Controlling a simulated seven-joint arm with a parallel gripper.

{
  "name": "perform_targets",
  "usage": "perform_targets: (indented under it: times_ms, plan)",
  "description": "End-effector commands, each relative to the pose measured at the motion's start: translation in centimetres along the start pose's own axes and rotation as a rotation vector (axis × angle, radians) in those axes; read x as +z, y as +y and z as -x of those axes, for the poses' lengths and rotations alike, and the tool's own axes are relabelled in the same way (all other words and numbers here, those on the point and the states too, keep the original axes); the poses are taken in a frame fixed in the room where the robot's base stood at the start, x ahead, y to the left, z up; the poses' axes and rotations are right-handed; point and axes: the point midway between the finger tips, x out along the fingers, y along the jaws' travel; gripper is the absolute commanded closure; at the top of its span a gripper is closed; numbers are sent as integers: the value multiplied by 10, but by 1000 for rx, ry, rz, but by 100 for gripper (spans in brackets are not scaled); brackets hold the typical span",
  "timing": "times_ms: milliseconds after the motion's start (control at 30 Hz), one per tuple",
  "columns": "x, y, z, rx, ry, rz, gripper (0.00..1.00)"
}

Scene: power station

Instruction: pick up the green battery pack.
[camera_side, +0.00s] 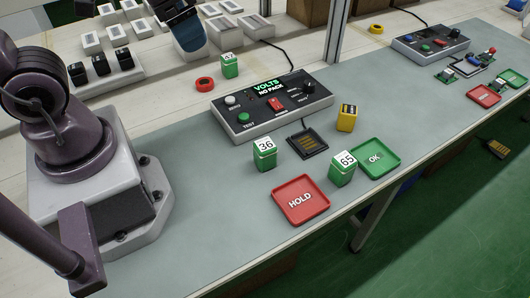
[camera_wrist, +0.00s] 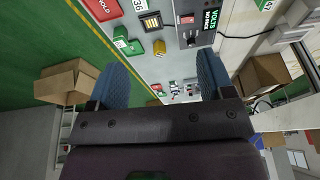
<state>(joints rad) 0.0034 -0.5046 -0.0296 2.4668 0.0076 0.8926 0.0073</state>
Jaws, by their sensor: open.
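In the side view, several green battery packs with white numbered tops stand apart. One marked 36 (camera_side: 265,155) is left of the black contact pad (camera_side: 307,143). One marked 65 (camera_side: 343,168) stands between the red HOLD tray (camera_side: 301,199) and the green OK tray (camera_side: 376,158). A third (camera_side: 229,66), its number hard to read, stands behind the tester box (camera_side: 272,103). A yellow pack (camera_side: 346,118) is near the pad. My gripper (camera_wrist: 163,76) is open and empty in the wrist view. In the side view its blue finger shows high up, above and behind the third pack.
White blocks and black packs (camera_side: 100,66) fill the back left. A metal post (camera_side: 335,35) stands behind the tester box. A second box and trays sit at far right. The grey mat's front left is clear.

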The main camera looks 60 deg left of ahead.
Motion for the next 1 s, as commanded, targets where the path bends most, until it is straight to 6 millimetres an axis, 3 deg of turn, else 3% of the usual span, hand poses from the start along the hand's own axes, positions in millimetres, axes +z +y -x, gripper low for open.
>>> perform_targets:
  times_ms: [267, 533, 633, 733, 1000]
  plan:
    - [-24, 18, -85, 42, -254, -441, 26]
    - [-36, 44, -169, 205, -326, -1079, 26]
    - [-44, 50, -183, 241, -288, -1287, 26]
    - [-55, 53, -183, 238, -233, -1439, 26]
    - [-54, 53, -197, 250, -206, -1583, 26]
